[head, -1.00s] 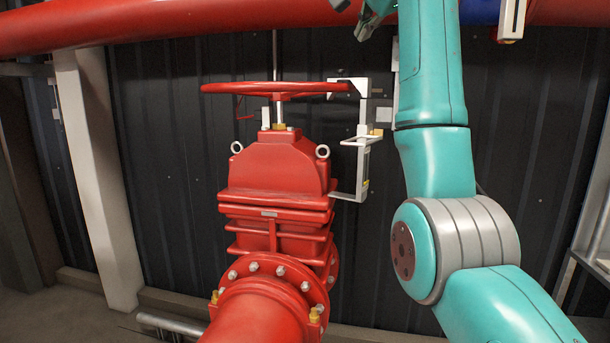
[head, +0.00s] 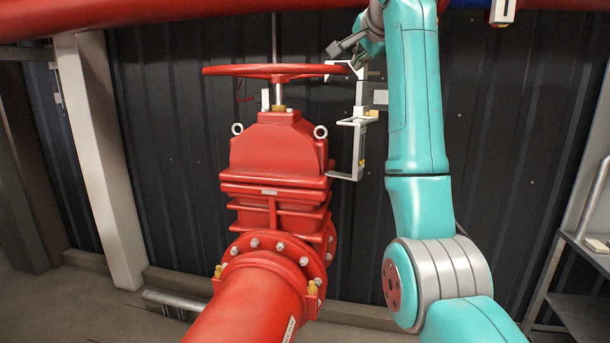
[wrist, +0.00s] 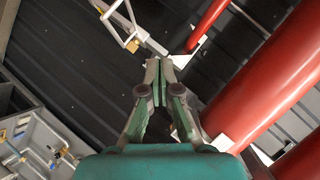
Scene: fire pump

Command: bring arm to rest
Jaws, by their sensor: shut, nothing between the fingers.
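My teal arm (head: 415,100) is raised on the right of the head view, its upper end bent to the left. My gripper (head: 338,48) shows at the top, in front of the wall and just above the right edge of the red handwheel in the picture; whether it touches anything there I cannot tell. In the wrist view my gripper (wrist: 158,68) has its fingertips together with nothing between them.
The red valve (head: 275,160) with its handwheel (head: 240,71) stands left of my arm. A white bracket (head: 357,125) hangs beside it. A red pipe (head: 150,20) runs overhead. A metal shelf (head: 580,315) stands at right. Dark wall panels lie behind.

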